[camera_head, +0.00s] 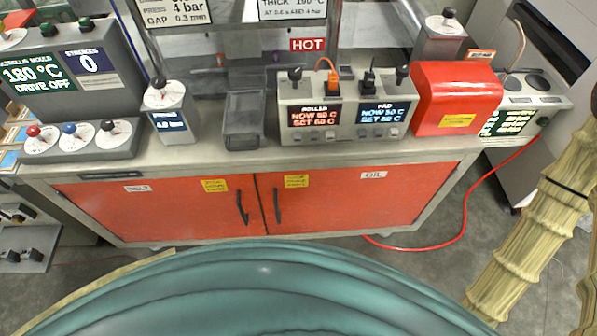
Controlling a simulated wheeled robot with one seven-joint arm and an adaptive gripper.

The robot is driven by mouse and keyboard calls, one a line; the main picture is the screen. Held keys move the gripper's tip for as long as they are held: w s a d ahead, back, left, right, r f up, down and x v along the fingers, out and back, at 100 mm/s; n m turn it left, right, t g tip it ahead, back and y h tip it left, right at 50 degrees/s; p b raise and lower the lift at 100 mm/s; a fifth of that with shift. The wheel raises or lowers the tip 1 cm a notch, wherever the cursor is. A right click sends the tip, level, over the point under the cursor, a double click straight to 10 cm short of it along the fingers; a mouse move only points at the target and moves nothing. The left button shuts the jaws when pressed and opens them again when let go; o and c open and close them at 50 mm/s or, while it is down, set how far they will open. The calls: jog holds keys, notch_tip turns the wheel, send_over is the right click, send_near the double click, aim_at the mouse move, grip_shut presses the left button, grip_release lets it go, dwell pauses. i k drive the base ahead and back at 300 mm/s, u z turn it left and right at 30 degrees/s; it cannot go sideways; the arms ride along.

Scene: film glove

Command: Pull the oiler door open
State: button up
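A low metal cabinet has two red doors side by side in the head view. The right door (345,205) bears a white label reading "OIL" and a yellow sticker. Its black upright handle (277,205) sits near the middle seam. My gripper is not in view.
The grey worktop (200,158) carries a two-display controller (345,112), a red box (455,97), a dark open bin (244,120) and a row of knobs (80,138). A red hose (468,205) lies on the floor right of the cabinet.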

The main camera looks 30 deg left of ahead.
aim_at(317, 200)
jog(key=z, duration=0.55)
jog(key=k, duration=1.15)
jog(key=u, duration=1.1)
